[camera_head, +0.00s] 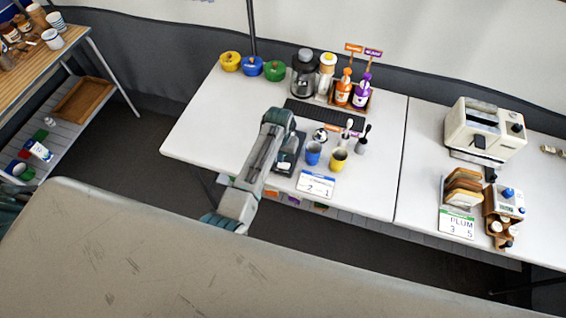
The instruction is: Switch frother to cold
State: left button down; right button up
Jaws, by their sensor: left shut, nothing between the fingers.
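A small dark appliance (286,164) with a pale patch on its front stands on the white table, beside a blue cup; it looks like the frother, but its switch and setting are too small to read. My left arm reaches over the table from the lower left. My left gripper (289,143) is shut and empty, just over this dark appliance and partly covering it. I cannot tell if they touch. My right gripper is not in view.
A blue cup (313,153) and a yellow cup (338,160) stand close on the right, with a number card (315,184) in front. A dark mat (318,114), a grinder-like machine (304,76) and pump bottles (344,88) are behind. The table's left part is clear.

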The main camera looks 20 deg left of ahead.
pick_arm(q)
notch_tip(320, 180, up, 10)
dwell(4.2)
jog(key=shift+f, duration=0.1)
dwell(0.3)
jog(key=s+a+f+t, duration=0.1)
jog(key=s+a, duration=0.3)
jog(key=s, duration=0.4)
jog(key=s+a+f+t, duration=0.1)
jog(key=s+a, duration=0.3)
jog(key=s, duration=0.3)
jog(key=s+a+r+t, duration=0.1)
jog(key=s+r, duration=0.3)
jog(key=s, duration=0.4)
jog(key=s+a+r+t, duration=0.15)
jog(key=s+r, duration=0.25)
jog(key=s, duration=0.4)
jog(key=a+f+g+b, duration=0.25)
jog(key=f+b, duration=0.55)
jog(key=f, duration=3.2)
jog(key=s+f+b, duration=0.3)
jog(key=s+f, duration=0.6)
jog(key=f, duration=0.2)
jog(key=s+a+f+b, duration=0.1)
jog(key=s+f+b, duration=0.2)
jog(key=s+f, duration=0.6)
notch_tip(320, 180, down, 3)
jog(key=shift+s+a+f+g+y, duration=0.1)
jog(key=shift+s+a+g+y, duration=0.05)
jog(key=shift+a+g+y, duration=0.2)
